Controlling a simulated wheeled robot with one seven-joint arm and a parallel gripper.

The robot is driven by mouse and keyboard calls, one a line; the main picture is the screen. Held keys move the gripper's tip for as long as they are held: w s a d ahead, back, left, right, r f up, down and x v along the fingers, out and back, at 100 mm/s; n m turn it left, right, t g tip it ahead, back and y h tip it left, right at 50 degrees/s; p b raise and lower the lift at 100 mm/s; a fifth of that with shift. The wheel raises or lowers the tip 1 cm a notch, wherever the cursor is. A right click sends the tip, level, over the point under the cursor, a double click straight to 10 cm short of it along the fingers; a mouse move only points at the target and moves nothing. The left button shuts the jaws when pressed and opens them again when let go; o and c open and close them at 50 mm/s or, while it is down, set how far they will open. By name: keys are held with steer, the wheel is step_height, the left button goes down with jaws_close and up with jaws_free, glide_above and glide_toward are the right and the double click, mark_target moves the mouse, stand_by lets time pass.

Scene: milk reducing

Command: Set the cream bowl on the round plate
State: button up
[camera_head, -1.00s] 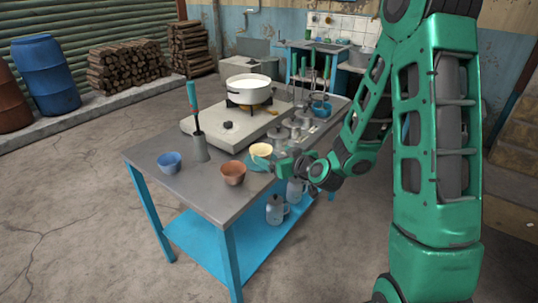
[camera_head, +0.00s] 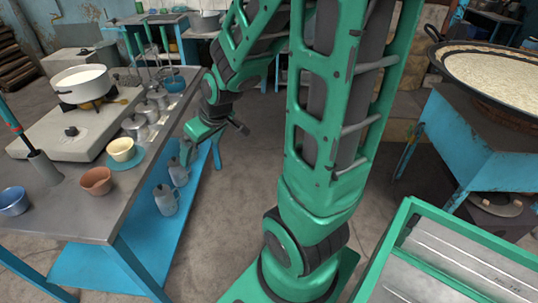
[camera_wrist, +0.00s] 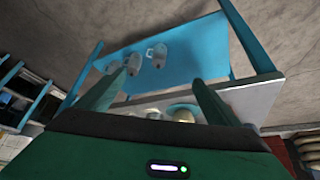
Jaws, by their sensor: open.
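The cream bowl (camera_head: 121,149) sits upright on the teal round plate (camera_head: 126,163) near the table's right edge. In the wrist view the bowl (camera_wrist: 184,116) and the plate's rim (camera_wrist: 182,106) show low in the picture, partly cut off by my gripper's body. My gripper (camera_head: 186,152) is to the right of the bowl and apart from it, out past the table edge. In the wrist view its two fingers (camera_wrist: 152,92) are spread wide with nothing held between them.
A terracotta bowl (camera_head: 97,181) and a blue bowl (camera_head: 13,201) stand on the table (camera_head: 62,212). Several metal pots (camera_head: 136,127) stand behind the plate. A white pot (camera_head: 80,83) is on the stove. Jugs (camera_head: 164,199) stand on the blue lower shelf.

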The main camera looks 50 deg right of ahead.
steer(key=s+d+r+m+g, duration=0.2)
steer(key=s+r+m+g, duration=0.1)
steer(key=s, duration=0.8)
steer(key=s+d+r+m+g, duration=0.2)
steer(key=s+r+m, duration=0.1)
steer(key=s, duration=0.8)
steer(key=shift+s+d+r+m+g, duration=0.15)
steer(key=shift+s+m+g, duration=0.1)
steer(key=shift+m+g, duration=0.2)
steer(key=shift+w+f, duration=0.25)
steer(key=shift+w, duration=0.4)
